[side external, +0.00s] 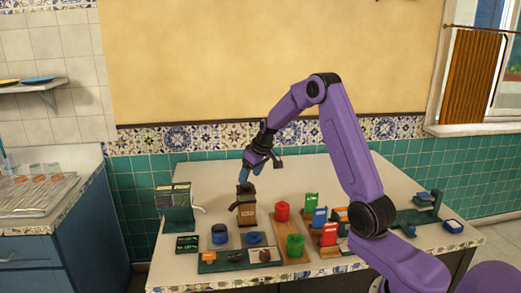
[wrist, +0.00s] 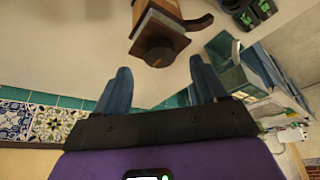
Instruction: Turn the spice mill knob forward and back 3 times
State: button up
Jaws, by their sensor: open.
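The spice mill (side external: 246,212) is a brown box with a side handle, standing upright near the back middle of the table. Its dark round knob (side external: 245,188) is on top. The wrist view shows the mill (wrist: 152,22) at the top middle, with the knob (wrist: 159,53) facing the camera. My gripper (side external: 246,180) is above the knob, pointing down. In the wrist view, the two blue fingers of my gripper (wrist: 162,72) are spread and empty. The knob appears just beyond the fingertips, in line with the gap. I cannot tell whether a finger touches it.
A green box with a pale handle (side external: 177,210) stands left of the mill. Blue-topped pieces (side external: 220,234) sit in front. The back left of the table (side external: 215,175) is clear.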

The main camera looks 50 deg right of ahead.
aim_at(248, 185)
jog(key=v, duration=1.3)
jog(key=shift+s+r, duration=0.2)
jog(key=shift+r, duration=0.05)
jog(key=x, duration=1.7)
jog(key=shift+w+f, duration=0.15)
jog(key=shift+w, duration=0.05)
jog(key=c, duration=1.1)
